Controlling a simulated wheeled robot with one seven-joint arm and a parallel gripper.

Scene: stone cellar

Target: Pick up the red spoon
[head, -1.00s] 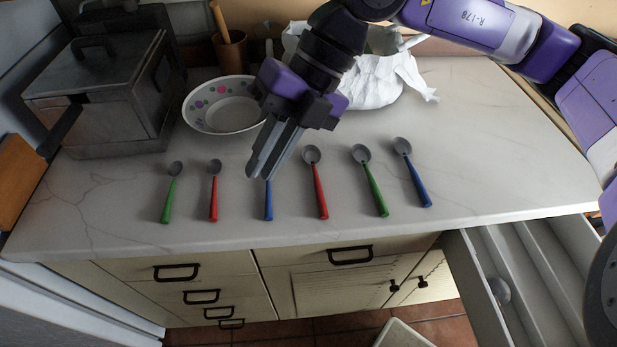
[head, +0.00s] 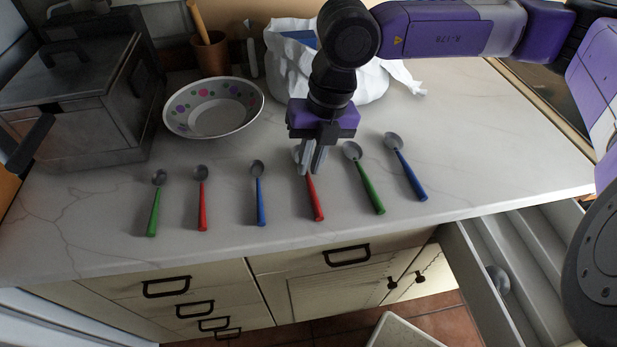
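Two red-handled spoons lie on the pale marble counter in the head view. One red spoon (head: 202,200) lies left of centre, clear of my arm. The other red spoon (head: 315,199) lies right of centre, under my gripper (head: 310,171). My gripper points down over the upper part of this spoon and hides most of its bowl. The fingers look close together, and I cannot tell whether they are parted around the spoon or touch it. The red handle lies flat on the counter below the fingertips.
Green spoons (head: 154,205) (head: 367,184) and blue spoons (head: 260,198) (head: 408,172) lie in the same row. A spotted bowl (head: 215,122), a dark metal box (head: 85,120) and a white bag (head: 372,88) stand behind. An open drawer (head: 480,262) juts out at the front right.

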